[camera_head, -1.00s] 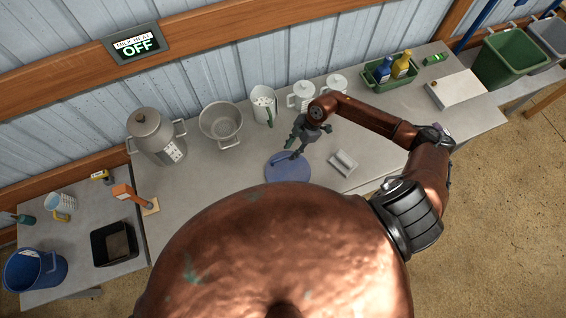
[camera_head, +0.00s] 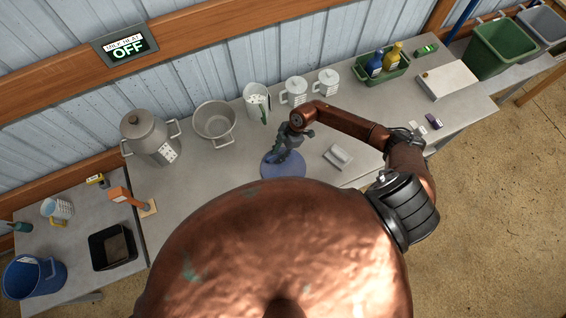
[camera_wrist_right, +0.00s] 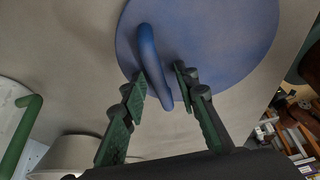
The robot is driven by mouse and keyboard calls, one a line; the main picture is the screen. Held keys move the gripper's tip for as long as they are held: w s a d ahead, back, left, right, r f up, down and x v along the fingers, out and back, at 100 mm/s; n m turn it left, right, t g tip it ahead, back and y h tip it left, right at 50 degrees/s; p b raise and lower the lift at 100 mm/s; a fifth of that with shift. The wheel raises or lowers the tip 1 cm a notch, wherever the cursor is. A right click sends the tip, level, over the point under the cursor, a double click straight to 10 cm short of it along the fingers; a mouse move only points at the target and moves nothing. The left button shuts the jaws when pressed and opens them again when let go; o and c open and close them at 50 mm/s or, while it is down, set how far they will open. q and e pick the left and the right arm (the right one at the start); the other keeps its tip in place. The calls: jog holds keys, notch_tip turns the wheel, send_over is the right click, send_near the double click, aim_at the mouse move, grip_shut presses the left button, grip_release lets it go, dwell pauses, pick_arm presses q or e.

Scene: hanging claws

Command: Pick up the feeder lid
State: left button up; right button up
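The feeder lid (camera_head: 292,168) is a flat blue disc lying on the grey table, close to its front edge. It fills the top of the right wrist view (camera_wrist_right: 225,45), where its raised bar handle (camera_wrist_right: 149,58) shows. My right gripper (camera_head: 279,158) is low over the lid. In the right wrist view my right gripper (camera_wrist_right: 161,75) is open, with one green finger on each side of the handle and gaps still showing. My body hides the table's front part. My left gripper is not in view.
A small grey block (camera_head: 338,156) lies right of the lid. A steel pot (camera_head: 214,121), a lidded can (camera_head: 150,137) and several white jugs (camera_head: 257,101) stand behind. A green crate (camera_head: 381,70) holds bottles.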

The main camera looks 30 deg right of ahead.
grip_shut()
jog(key=shift+r, duration=0.1)
dwell(0.5)
